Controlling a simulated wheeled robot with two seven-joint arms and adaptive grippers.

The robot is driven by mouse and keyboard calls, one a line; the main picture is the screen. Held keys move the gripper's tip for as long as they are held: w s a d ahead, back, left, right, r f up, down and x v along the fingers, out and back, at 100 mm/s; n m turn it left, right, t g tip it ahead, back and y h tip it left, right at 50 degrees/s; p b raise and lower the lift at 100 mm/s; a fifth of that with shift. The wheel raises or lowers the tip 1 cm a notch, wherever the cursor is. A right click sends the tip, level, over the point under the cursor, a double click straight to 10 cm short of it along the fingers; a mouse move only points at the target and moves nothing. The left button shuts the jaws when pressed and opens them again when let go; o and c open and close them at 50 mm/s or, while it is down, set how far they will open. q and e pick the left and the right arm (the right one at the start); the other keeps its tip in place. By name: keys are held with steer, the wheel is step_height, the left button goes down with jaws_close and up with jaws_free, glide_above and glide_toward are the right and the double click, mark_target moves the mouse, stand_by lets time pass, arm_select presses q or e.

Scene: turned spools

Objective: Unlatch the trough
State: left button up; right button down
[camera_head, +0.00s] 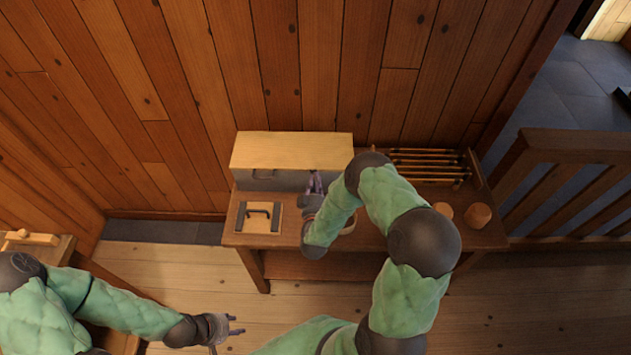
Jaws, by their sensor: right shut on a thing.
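The trough (290,152) is a long box with a pale wooden lid and a grey front, standing at the back left of the wooden bench. Its lid looks closed. My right gripper (316,183) is at the right part of the trough's front, shut on what looks like its latch. The latch is too small and too covered by the fingers to tell its position. My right forearm hides part of the bench. My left gripper (234,325) is open and empty, low over the floor in front of the bench, well away from the trough.
A square wooden panel with a dark handle (260,216) lies left on the bench (300,243). A rack of dark rods (425,166) stands at the back right, with two round wooden pieces (478,215) before it. A side table (62,247) is at left, a railing (580,150) at right.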

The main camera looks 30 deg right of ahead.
steer(key=m+b, duration=0.2)
steer(key=m, duration=0.1)
steer(key=d+f+m+b, duration=0.1)
steer(key=m+b, duration=0.1)
steer(key=m, duration=0.2)
steer(key=s+f+m+b, duration=0.1)
steer(key=m+b, duration=0.1)
steer(key=m, duration=0.2)
steer(key=shift+d+f, duration=0.15)
steer(key=shift+d, duration=0.15)
steer(key=shift+b, duration=0.3)
steer(key=c, duration=1.2)
jaws_free()
steer(key=v, duration=1.2)
steer(key=shift+s+d, duration=0.1)
